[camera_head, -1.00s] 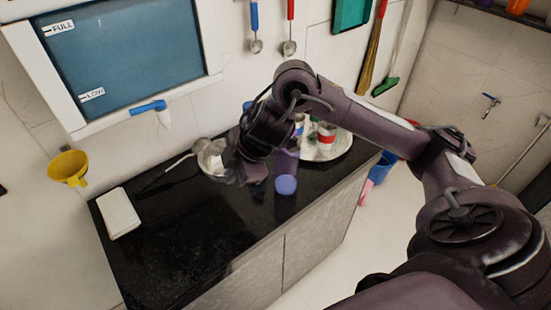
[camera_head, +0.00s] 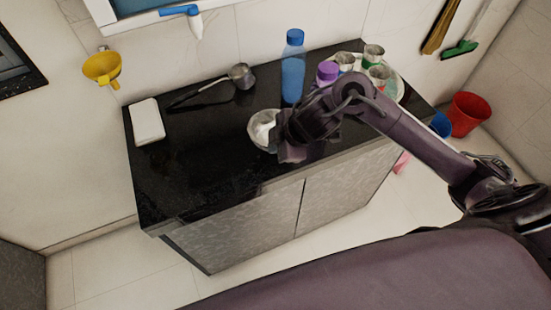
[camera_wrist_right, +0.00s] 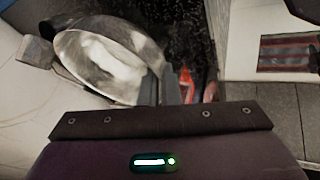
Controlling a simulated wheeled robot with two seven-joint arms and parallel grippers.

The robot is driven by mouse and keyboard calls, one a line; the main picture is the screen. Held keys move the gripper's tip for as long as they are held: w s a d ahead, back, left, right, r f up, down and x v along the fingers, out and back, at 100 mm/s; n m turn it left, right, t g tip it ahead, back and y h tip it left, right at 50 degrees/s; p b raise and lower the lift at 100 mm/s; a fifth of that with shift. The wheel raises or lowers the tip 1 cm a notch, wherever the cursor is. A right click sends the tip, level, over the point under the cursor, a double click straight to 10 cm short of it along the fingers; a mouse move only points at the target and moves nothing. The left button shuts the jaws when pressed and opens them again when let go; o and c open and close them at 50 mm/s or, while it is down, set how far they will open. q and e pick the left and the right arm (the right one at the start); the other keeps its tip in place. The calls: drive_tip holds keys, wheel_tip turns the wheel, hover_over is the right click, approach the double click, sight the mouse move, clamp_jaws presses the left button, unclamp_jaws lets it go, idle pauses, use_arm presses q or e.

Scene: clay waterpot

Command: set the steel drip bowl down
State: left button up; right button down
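The steel drip bowl (camera_head: 259,134) is a shiny round bowl near the middle of the black counter, in the head view. It fills the upper left of the right wrist view (camera_wrist_right: 98,62), where it looks tilted. My right gripper (camera_head: 286,137) is at the bowl's right side. In the wrist view its fingers (camera_wrist_right: 164,82) are close together at the bowl's rim and appear shut on it. I cannot tell whether the bowl's base touches the counter. My left gripper is in no view.
The black counter (camera_head: 205,170) is clear in front and left of the bowl. A long-handled ladle (camera_head: 241,77), blue bottle (camera_head: 293,70) and purple-capped container (camera_head: 327,72) stand behind. A white box (camera_head: 147,121) lies left. A round tray (camera_head: 396,88) holds several cups at right.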

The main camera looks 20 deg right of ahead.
drive_tip(key=shift+f, duration=0.35)
wheel_tip(320, 180, down, 4)
drive_tip(key=shift+r+b, duration=0.25)
drive_tip(key=shift+b, duration=0.3)
drive_tip(key=shift+f, duration=0.35)
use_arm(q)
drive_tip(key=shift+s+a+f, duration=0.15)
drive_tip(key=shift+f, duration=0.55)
use_arm(e)
drive_tip(key=shift+f, duration=0.1)
drive_tip(key=shift+f, duration=0.15)
drive_tip(key=c, duration=1.6)
unclamp_jaws()
drive_tip(key=shift+c, duration=0.2)
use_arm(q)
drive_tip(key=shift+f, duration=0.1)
